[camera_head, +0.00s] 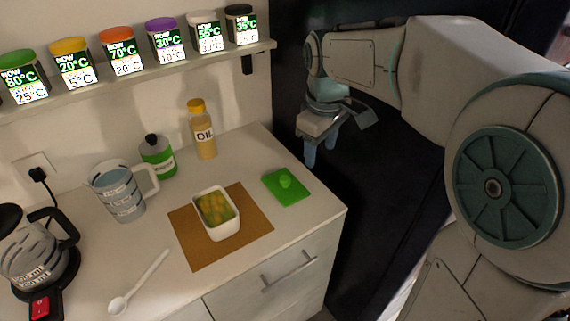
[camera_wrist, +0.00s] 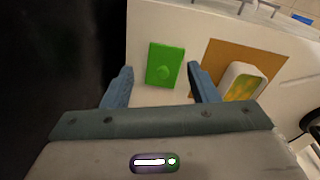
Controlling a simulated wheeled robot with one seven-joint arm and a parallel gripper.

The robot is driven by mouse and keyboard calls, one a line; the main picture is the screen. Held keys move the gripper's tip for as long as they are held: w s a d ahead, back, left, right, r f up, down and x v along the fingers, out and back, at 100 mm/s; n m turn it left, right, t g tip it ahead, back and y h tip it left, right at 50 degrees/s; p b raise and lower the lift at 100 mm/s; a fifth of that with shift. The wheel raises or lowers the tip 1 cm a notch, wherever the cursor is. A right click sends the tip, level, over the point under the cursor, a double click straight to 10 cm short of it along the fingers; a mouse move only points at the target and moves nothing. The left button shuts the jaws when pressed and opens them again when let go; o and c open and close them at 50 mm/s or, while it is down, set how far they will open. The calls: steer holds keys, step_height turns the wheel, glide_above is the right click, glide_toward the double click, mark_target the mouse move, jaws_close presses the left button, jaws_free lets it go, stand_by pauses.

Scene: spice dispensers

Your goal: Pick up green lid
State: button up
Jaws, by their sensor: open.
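My gripper (camera_head: 322,152) is open and empty, up in the air to the right of the counter. In the wrist view its two blue fingers (camera_wrist: 160,78) are spread wide, apart from the lid.
A white dish of food (camera_head: 228,227) stands on the brown mat (camera_head: 184,250). An oil bottle (camera_head: 203,135), a green bottle (camera_head: 157,160), a measuring jug (camera_head: 122,199), a spoon (camera_head: 140,283) and a kettle (camera_head: 40,255) are on the counter (camera_head: 100,255). Spice dispensers line the shelf (camera_head: 150,74).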

steer(key=w+a+f+n+g+b, duration=0.1)
steer(key=w+a+f+n+b, duration=0.1)
steer(key=w+a+f+n, duration=0.4)
glide_above(285, 178)
steer(key=f, duration=0.7)
steer(key=shift+a, duration=0.25)
steer(key=shift+d+f, duration=0.2)
steer(key=shift+f, duration=2.45)
steer(key=c, duration=1.1)
